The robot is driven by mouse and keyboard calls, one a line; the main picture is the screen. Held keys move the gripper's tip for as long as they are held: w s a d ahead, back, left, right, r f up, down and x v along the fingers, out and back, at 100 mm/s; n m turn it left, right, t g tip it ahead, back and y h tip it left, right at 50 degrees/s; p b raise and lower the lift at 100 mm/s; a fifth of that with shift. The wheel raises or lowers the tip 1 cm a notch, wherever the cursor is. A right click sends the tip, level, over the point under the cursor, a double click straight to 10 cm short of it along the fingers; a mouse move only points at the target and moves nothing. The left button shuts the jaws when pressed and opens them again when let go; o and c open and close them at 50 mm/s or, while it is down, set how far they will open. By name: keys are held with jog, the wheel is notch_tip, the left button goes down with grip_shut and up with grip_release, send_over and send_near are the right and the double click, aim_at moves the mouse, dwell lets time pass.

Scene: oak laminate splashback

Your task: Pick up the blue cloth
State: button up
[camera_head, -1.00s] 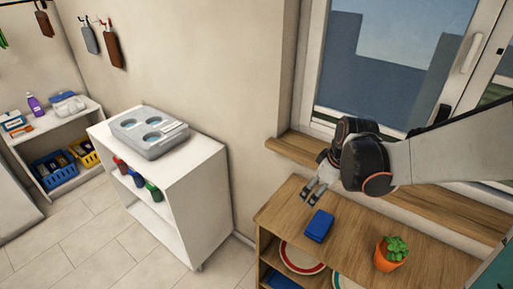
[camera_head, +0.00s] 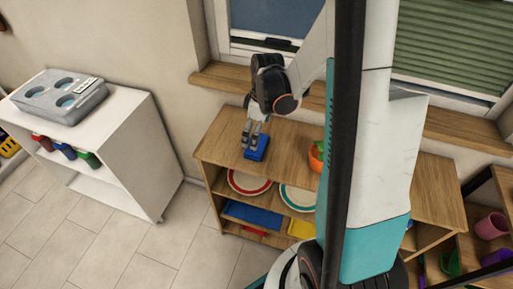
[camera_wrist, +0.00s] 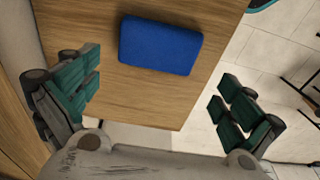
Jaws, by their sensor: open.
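The blue cloth (camera_head: 257,147) is a small folded block lying flat on the wooden cabinet top, near its left end. In the wrist view the cloth (camera_wrist: 160,45) lies on the wood, beyond and between the two green-padded fingers. My gripper (camera_head: 250,138) points down just above the cloth in the head view and partly covers it. In the wrist view my gripper (camera_wrist: 160,100) is wide open with nothing between its fingers. The cloth appears apart from both fingers.
An orange plant pot (camera_head: 316,156) stands right of the cloth, partly hidden by my arm. The wooden cabinet (camera_head: 215,150) holds plates and trays on shelves below. A window sill (camera_head: 220,80) runs behind. A white shelf unit (camera_head: 130,130) with a grey box (camera_head: 60,95) stands left.

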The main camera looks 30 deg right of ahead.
jog(key=f+b, duration=0.2)
jog(key=f, duration=0.3)
jog(key=shift+d+f+b, duration=0.15)
jog(key=shift+d+b, duration=0.05)
jog(key=shift+b, duration=0.1)
jog(key=c, duration=0.9)
jog(key=shift+o, duration=0.2)
notch_tip(320, 180, up, 20)
jog(key=p, duration=0.7)
